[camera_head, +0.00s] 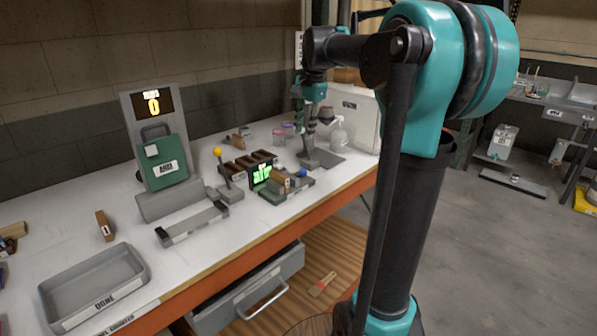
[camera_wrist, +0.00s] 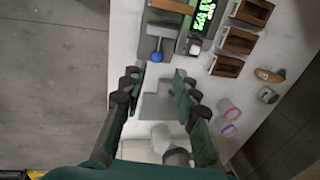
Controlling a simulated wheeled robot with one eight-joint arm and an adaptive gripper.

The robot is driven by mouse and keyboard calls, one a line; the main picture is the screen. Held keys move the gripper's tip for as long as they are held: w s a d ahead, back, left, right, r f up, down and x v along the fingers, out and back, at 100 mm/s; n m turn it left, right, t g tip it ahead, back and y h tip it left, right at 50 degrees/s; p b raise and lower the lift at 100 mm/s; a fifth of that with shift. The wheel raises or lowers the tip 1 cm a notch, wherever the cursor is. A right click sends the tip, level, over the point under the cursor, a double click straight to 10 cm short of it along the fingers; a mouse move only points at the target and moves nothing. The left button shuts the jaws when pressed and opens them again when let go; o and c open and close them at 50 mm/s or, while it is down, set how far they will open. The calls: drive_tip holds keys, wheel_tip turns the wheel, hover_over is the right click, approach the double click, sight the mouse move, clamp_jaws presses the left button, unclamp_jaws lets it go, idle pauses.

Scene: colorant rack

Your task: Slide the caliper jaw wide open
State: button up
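The caliper appears to be the low grey and green device (camera_head: 285,190) on the bench, with a lit green display (camera_head: 262,174), a wooden block (camera_head: 281,178) and a blue ball knob (camera_head: 303,172). In the wrist view the blue knob (camera_wrist: 156,57), the display (camera_wrist: 203,14) and the wooden block (camera_wrist: 172,6) show at the top, ahead of my fingertips. How wide the jaw stands is too small to tell. My gripper (camera_wrist: 157,82) is open with nothing between its fingers. In the head view my gripper (camera_head: 311,135) hangs over the bench, right of and behind the knob.
A yellow-knobbed lever (camera_head: 228,180) and a green scale-like box (camera_head: 163,165) are left. The front bench edge is close to the caliper.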

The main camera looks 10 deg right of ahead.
sight(297, 176)
drive_tip(key=f, duration=0.5)
drive_tip(key=w+a+f, duration=0.1)
drive_tip(key=f, duration=0.4)
drive_tip(key=w+a+f, duration=0.1)
drive_tip(key=f, duration=0.5)
drive_tip(key=shift+w, duration=0.25)
drive_tip(key=shift+c, duration=0.5)
clamp_jaws()
